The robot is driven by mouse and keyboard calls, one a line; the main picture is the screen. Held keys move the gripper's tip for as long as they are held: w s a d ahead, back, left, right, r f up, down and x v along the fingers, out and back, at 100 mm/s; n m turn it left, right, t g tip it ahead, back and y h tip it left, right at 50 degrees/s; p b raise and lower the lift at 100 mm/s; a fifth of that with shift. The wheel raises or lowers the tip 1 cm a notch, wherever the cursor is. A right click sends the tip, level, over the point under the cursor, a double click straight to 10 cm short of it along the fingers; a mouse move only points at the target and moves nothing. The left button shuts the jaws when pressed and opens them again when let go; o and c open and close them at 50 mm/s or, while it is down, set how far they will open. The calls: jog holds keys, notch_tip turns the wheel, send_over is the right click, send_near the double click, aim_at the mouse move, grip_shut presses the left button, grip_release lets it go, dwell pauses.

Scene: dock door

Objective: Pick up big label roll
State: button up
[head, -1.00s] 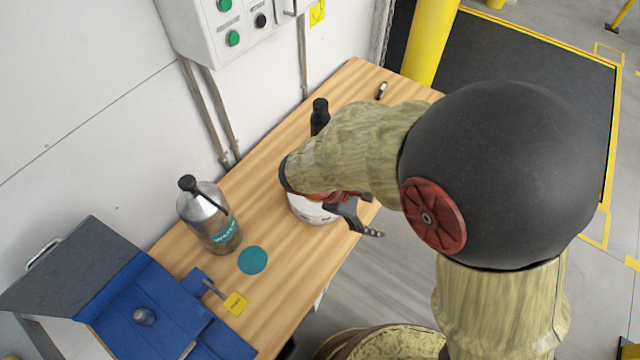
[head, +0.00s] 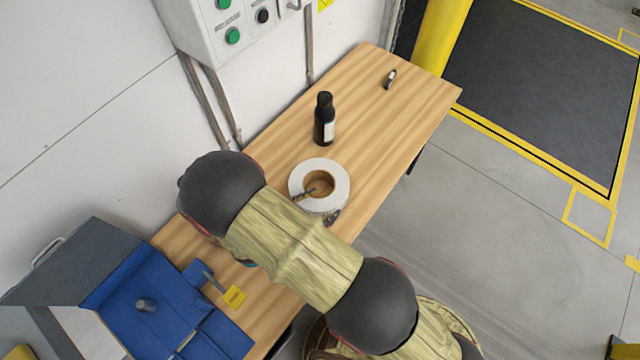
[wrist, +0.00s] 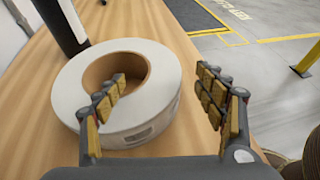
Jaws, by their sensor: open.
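The big label roll is a thick white ring with a brown core (head: 342,185), lying flat on the wooden table. In the wrist view the roll (wrist: 160,72) fills the left and middle. My gripper (head: 318,205) is open at the roll's near side. In the wrist view my gripper (wrist: 162,76) has its left finger over the core hole and its right finger outside the roll's right edge. The roll's wall lies between them. I cannot tell how deep the left fingertip sits. No grip on the roll shows.
A black bottle (head: 324,120) stands close behind the roll; it also shows in the wrist view (wrist: 62,22). A small dark item (head: 390,79) lies at the table's far end. A blue box (head: 140,300) with a yellow tag is at lower left. The table (head: 385,130) right of the bottle is clear.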

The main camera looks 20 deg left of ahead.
aim_at(333, 198)
jog(key=b+x, duration=0.1)
jog(key=x, duration=0.5)
jog(key=shift+w+d, duration=0.15)
jog(key=shift+c, duration=1)
grip_shut()
